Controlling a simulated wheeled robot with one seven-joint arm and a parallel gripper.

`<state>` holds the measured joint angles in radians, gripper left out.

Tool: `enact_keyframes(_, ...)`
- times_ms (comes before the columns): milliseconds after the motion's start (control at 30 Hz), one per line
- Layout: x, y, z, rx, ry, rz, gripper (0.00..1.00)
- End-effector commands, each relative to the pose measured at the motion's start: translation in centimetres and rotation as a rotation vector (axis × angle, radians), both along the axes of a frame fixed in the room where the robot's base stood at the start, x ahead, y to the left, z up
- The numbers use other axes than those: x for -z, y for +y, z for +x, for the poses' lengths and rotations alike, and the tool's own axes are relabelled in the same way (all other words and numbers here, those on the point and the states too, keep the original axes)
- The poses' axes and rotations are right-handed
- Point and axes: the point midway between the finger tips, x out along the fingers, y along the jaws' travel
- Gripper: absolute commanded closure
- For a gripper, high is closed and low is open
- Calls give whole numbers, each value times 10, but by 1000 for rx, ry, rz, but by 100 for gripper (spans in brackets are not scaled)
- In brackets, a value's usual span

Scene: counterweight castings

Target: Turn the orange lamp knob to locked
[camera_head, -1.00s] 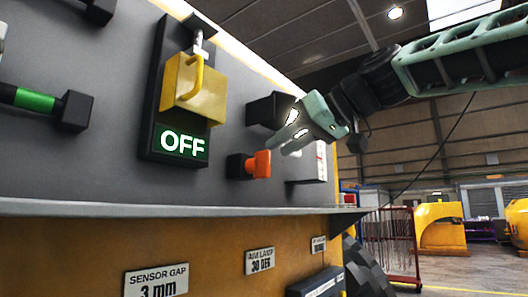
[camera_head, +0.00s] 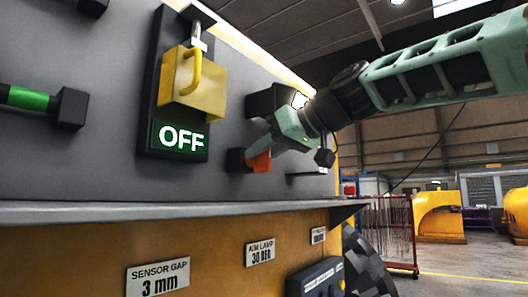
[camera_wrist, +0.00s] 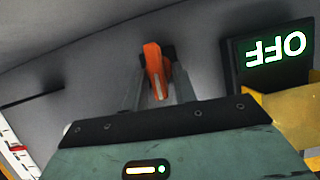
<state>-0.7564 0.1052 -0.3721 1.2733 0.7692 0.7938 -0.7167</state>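The orange lamp knob (camera_head: 259,162) sticks out from a dark mount on the grey upright panel, low at the panel's right part. In the wrist view the knob (camera_wrist: 154,64) shows at upper middle, between the two fingers. My gripper (camera_head: 264,148) is at the knob, partly covering it in the head view. In the wrist view the fingers of my gripper (camera_wrist: 158,82) stand apart, one on each side of the knob, with grey showing between. Whether either finger touches the knob is hard to tell. An AIM LAMP 30 DEG label (camera_head: 260,252) is below the ledge.
A yellow padlock (camera_head: 193,85) hangs above a lit OFF sign (camera_head: 181,137) left of the knob. A black box (camera_head: 270,101) juts out just above the knob. A grey ledge (camera_head: 150,212) runs below the panel. Open hall lies to the right.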

Motion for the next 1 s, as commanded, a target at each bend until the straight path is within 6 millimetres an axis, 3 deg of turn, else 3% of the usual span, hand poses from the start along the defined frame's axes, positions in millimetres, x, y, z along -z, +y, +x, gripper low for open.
enact_keyframes(367, 1, -2, 2, 2, 88, 69, 95)
enact_keyframes(1000, 6, -7, 8, 2, 543, 426, 95)
